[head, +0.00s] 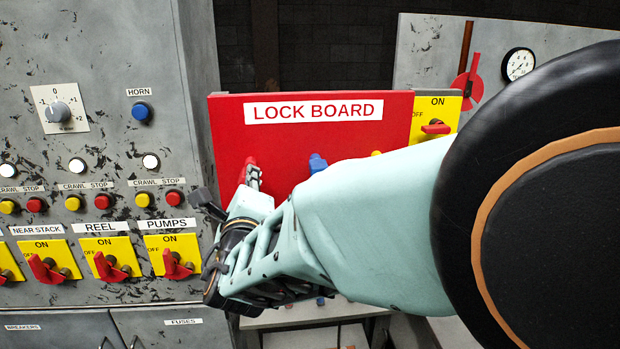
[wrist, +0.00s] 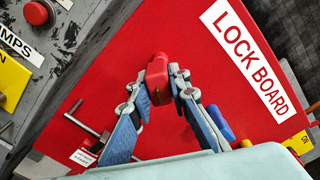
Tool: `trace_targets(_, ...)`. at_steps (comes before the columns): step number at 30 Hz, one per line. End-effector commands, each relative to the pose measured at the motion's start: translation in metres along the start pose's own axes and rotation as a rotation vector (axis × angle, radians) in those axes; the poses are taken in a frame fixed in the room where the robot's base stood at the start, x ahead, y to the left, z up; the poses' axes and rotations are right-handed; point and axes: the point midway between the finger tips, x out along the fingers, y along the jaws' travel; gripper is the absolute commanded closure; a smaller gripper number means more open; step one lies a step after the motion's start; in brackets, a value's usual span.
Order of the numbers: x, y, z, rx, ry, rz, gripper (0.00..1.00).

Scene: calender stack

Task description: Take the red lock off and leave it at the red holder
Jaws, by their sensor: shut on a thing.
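The red lock (wrist: 158,72) is between the fingertips of my gripper (wrist: 160,88), in front of the red lock board (wrist: 195,75). My gripper is shut on it. In the head view the lock (head: 249,163) shows as a small red piece above my fingers (head: 254,180), at the board's left side. I cannot tell whether the lock touches the board. A bare metal peg (wrist: 84,119) sticks out left of my gripper, with a small white label (wrist: 83,157) below it. I cannot tell which holder is the red one.
A blue lock (head: 317,162) and a yellow piece (head: 376,153) are on the board to the right. A grey panel with the PUMPS switch (head: 172,258) and red buttons stands close on the left. Another yellow switch (head: 435,126) is at the board's right edge. My arm covers the lower board.

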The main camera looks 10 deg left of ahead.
Motion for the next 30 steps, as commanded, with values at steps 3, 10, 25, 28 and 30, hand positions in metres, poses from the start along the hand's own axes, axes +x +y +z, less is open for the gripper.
trace_targets(3, 0.000, -0.001, 0.000, 0.001, 0.000, 0.000, 1.00)
trace_targets(10, 0.000, -0.001, 0.000, 0.000, 0.000, 0.002, 1.00)
trace_targets(25, 0.007, -0.001, 0.000, 0.000, 0.000, 0.002, 1.00)
trace_targets(28, 0.009, 0.000, 0.000, 0.000, 0.000, 0.002, 1.00)
trace_targets(30, 0.011, 0.000, 0.000, 0.000, 0.001, 0.003, 1.00)
